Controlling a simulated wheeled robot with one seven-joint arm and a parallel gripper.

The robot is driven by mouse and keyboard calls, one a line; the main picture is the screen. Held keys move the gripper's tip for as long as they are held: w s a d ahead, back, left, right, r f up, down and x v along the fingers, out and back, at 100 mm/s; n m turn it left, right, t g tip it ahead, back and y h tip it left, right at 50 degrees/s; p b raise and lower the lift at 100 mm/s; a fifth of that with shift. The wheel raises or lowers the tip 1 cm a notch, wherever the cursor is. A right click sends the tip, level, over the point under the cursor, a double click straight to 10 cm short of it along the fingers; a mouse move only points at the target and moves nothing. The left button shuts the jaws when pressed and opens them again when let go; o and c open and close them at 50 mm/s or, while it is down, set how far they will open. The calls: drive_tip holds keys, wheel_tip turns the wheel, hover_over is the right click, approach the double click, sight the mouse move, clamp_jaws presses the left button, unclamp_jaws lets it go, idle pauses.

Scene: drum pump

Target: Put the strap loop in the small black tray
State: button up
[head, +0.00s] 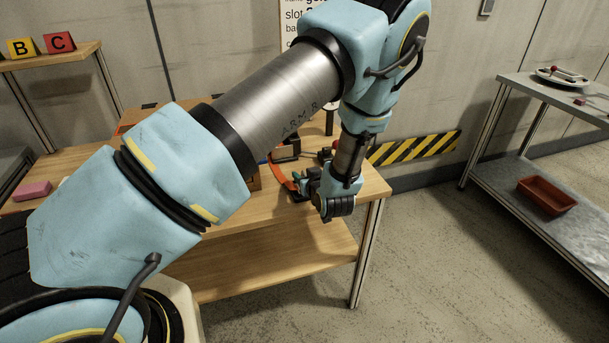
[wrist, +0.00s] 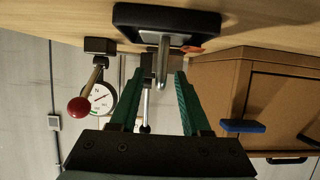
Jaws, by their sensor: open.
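My gripper (head: 300,182) reaches out sideways over the right end of the wooden table in the head view. In the wrist view its two green fingers (wrist: 158,92) stand apart, and I see nothing clearly held between them. An orange curved strip (head: 280,176), possibly the strap loop, lies left of my gripper. A bit of orange-red (wrist: 190,48) shows beside the black piece. I cannot tell the strap loop for certain.
A red-knobbed lever (wrist: 80,107) and a round gauge (wrist: 101,98) stand left of the fingers in the wrist view. A brown cabinet-like block (wrist: 285,100) is on the right. A pink block (head: 32,190) lies far left. A red tray (head: 546,194) sits on the right-hand shelf.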

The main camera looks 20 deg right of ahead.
drive_tip(key=b+v, duration=0.3)
drive_tip(key=v, duration=0.9)
drive_tip(key=w+a+r+g, duration=0.5)
drive_tip(key=w+a+g, duration=0.3)
drive_tip(key=a, duration=0.5)
drive_tip(key=s+a+r+g, duration=0.2)
drive_tip(key=s+a+r, duration=0.1)
drive_tip(key=a, duration=0.8)
drive_tip(key=s+a+r+g+y, duration=0.1)
drive_tip(key=s+a+r, duration=0.3)
drive_tip(key=a, duration=0.7)
drive_tip(key=shift+s+a+g, duration=0.2)
drive_tip(key=shift+s+g, duration=0.2)
drive_tip(key=shift+s, duration=0.1)
drive_tip(key=shift+c, duration=0.2)
